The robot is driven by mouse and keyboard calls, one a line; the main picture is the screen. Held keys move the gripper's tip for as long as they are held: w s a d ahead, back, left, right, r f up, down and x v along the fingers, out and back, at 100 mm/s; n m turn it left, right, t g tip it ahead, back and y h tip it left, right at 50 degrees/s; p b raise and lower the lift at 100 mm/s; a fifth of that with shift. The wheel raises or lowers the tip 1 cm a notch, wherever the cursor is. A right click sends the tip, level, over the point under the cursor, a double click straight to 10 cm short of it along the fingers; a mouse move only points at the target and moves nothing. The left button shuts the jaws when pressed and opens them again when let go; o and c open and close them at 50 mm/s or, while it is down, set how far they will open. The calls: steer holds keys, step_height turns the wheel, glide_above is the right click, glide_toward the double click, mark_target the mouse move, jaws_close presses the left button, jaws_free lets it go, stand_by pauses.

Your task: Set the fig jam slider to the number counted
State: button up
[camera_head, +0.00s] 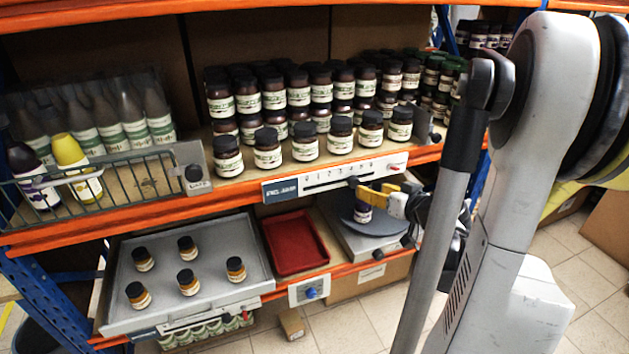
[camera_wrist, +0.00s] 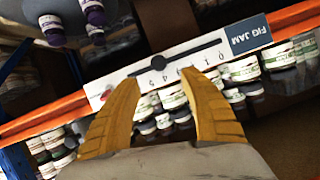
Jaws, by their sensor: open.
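The fig jam slider is a white strip (camera_head: 335,175) on the orange shelf edge, with a blue label at its left end and a row of digits. In the wrist view the strip (camera_wrist: 215,62) appears upside down, its label (camera_wrist: 248,36) reading FIG JAM. Dark-lidded jars (camera_head: 305,142) stand in several rows above the strip.
Below are a grey tray (camera_head: 215,255) with several amber jars, a red tray (camera_head: 325,258) and a round grey plate (camera_head: 385,224) bearing a jar (camera_head: 363,213). A wire basket (camera_head: 95,190) with bottles is at left. Free floor (camera_head: 350,325) lies in front.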

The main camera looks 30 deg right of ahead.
mark_target(355, 183)
steer(key=b+x, duration=0.3)
steer(key=x, duration=0.7)
steer(key=shift+w+d+f, duration=0.15)
steer(key=shift+w, duration=0.2)
steer(key=shift+c, duration=0.2)
jaws_close()
